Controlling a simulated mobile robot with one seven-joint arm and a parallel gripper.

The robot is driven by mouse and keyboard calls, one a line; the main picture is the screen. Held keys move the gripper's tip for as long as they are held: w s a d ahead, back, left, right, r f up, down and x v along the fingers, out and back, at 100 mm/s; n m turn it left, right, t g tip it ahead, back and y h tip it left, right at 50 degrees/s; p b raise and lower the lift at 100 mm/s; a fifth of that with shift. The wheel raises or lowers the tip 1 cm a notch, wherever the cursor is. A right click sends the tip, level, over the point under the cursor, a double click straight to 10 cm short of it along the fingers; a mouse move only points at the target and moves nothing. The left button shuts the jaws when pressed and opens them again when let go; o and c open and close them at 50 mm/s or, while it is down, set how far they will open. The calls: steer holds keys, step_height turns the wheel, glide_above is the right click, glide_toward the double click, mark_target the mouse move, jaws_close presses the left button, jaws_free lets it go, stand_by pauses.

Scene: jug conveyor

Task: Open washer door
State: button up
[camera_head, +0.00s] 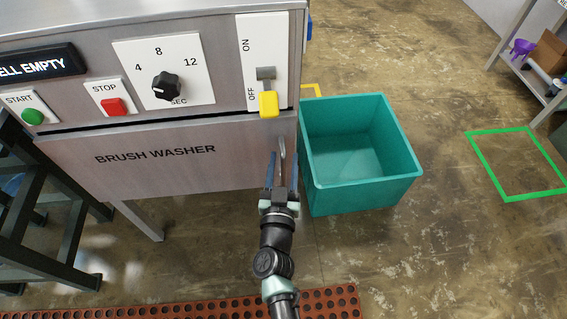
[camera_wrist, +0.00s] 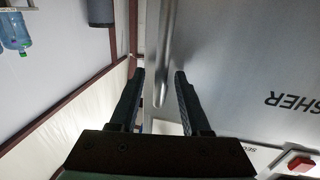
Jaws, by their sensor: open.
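The brush washer (camera_head: 170,20) is a grey metal machine at the left of the head view. Its lower front panel, the door (camera_head: 110,175), is lettered BRUSH WASHER and looks closed; it also shows in the wrist view (camera_wrist: 235,60). A metal bar handle (camera_head: 282,146) stands upright at the door's right end and appears in the wrist view (camera_wrist: 167,45). My gripper (camera_head: 283,162) is open at the handle. In the wrist view its fingers (camera_wrist: 159,73) lie on either side of the bar's line. I cannot tell whether either finger touches it.
Above the door are a yellow-tipped ON/OFF lever (camera_head: 268,103) near OFF, a black dial (camera_head: 167,86), a red STOP button (camera_head: 112,107) and a green START button (camera_head: 32,116). An empty teal bin (camera_head: 405,165) stands close right of the door. A red mat (camera_head: 335,299) lies in front.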

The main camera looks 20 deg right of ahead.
jaws_close()
stand_by(1.4)
